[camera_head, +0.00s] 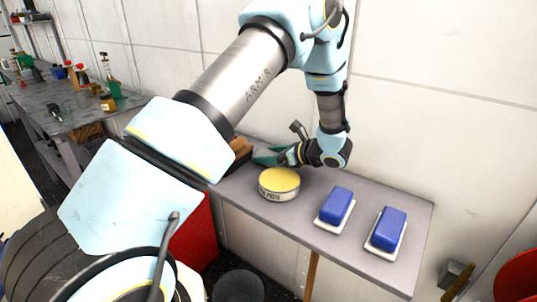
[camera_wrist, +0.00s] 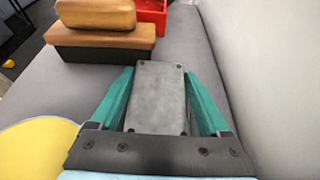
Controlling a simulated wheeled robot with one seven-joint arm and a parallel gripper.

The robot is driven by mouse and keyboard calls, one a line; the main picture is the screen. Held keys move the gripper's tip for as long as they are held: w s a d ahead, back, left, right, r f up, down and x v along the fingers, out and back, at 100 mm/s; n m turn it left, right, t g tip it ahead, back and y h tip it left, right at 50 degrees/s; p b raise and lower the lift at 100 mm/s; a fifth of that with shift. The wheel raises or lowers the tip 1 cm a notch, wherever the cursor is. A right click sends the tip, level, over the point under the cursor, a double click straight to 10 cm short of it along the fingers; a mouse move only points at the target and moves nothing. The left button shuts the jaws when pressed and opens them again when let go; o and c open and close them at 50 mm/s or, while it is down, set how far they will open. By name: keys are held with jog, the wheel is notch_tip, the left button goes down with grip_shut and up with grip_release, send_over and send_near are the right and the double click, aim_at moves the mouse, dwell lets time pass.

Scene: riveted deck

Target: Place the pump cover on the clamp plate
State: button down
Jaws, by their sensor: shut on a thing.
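My gripper (camera_wrist: 158,75) has teal fingers. It is shut on a grey metal block with screws at its corners, which looks like the pump cover (camera_wrist: 157,98); one finger lies along each side. In the head view my gripper (camera_head: 264,157) is low over the back of the grey bench, behind a round yellow-topped tin. The held block is hard to make out there. I cannot tell whether it touches the bench. I cannot pick out the clamp plate with certainty in either view.
The yellow-topped tin (camera_head: 279,184) stands close in front of my gripper. Two blue blocks on white bases (camera_head: 337,206) (camera_head: 386,231) are to the right on the grey bench (camera_head: 300,222). A wooden-topped dark block (camera_wrist: 100,32) and a red bin (camera_wrist: 152,14) lie beyond the fingertips.

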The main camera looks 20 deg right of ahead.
jog(key=shift+f, duration=0.15)
grip_release()
